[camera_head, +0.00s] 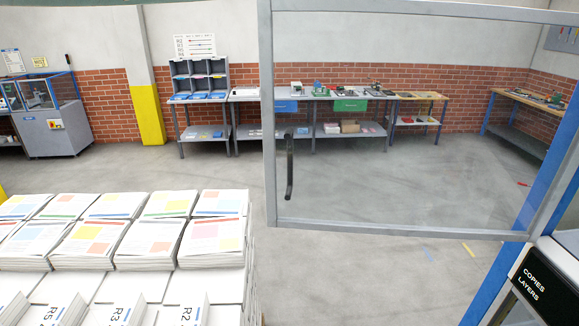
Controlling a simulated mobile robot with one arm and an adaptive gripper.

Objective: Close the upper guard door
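A guard door (268,140) with a grey metal frame and a clear panel fills the upper right of the head view. It looks like the upper guard door. Its lower rail (400,229) runs across to a blue upright (545,195) at the right, and its left edge stands free, apart from any frame that I can see. A black vertical handle (289,168) is on the door near that left edge. My gripper is not in view.
Stacks of printed newspapers (190,243) fill the lower left. A black panel marked COPIES and LAYERS (538,284) is at lower right. Workbenches (310,97) stand along the far brick wall, with a grey machine (55,130) at far left. The floor between is clear.

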